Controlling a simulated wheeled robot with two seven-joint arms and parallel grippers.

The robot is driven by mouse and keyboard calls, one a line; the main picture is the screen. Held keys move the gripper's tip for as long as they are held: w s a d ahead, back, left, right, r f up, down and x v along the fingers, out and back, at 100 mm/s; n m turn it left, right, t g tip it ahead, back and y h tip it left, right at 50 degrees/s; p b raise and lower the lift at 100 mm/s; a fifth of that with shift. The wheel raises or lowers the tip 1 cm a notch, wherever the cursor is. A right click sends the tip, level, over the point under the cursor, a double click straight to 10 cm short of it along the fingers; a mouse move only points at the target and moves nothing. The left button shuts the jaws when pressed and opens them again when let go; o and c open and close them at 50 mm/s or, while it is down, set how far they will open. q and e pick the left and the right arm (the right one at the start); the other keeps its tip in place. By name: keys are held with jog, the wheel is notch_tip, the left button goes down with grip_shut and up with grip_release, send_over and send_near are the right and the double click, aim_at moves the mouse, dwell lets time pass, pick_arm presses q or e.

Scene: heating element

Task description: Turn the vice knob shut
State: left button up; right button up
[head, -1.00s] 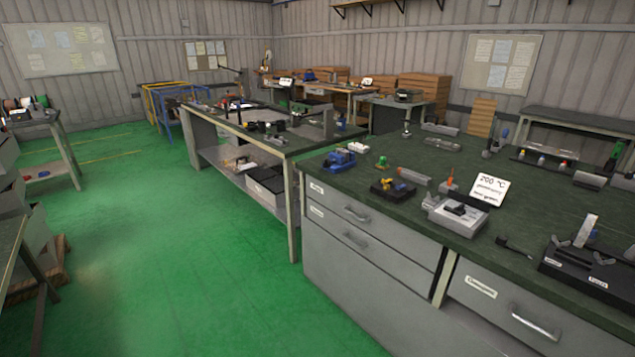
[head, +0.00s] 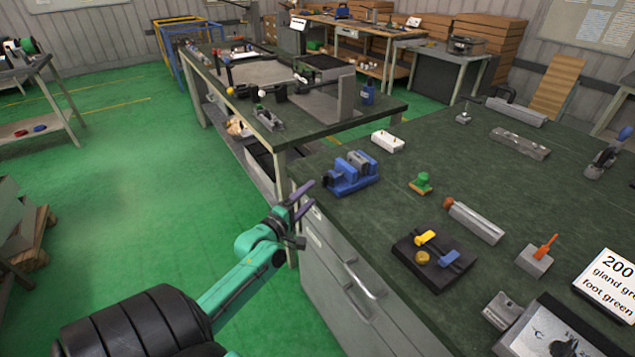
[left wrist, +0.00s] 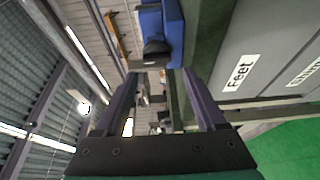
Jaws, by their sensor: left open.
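The blue vice (head: 350,174) stands at the left edge of the dark green worktop. It has a grey block between its jaws, and its end with the knob faces left. In the left wrist view the vice (left wrist: 174,28) shows at the top, with its round black knob (left wrist: 156,51) ahead of the fingertips. My left gripper (head: 307,198) is open and empty, just left of the vice near the bench edge. In the left wrist view my gripper (left wrist: 160,78) has its two fingers spread apart, with a gap to the knob. My right gripper is out of view.
A black fixture (head: 433,260) with yellow and blue parts, a green piece (head: 421,183) and a grey cylinder (head: 474,222) stand right of the vice. A white block (head: 388,141) is behind it. Drawers (head: 350,270) line the bench front. Green floor is clear to the left.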

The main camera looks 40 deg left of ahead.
aim_at(323, 182)
pick_arm(q)
jog(key=w, duration=0.1)
jog(key=w+r, duration=0.1)
jog(key=w, duration=0.1)
jog(key=shift+w, duration=0.1)
jog(key=w, duration=0.2)
jog(key=shift+w+a+f, duration=0.15)
jog(key=shift+w+f, duration=0.05)
jog(key=shift+w, duration=0.1)
jog(key=shift+w+a+f, duration=0.1)
jog(key=shift+w, duration=0.35)
jog(key=shift+s, duration=0.2)
jog(key=shift+c, duration=0.6)
jog(key=c, duration=1)
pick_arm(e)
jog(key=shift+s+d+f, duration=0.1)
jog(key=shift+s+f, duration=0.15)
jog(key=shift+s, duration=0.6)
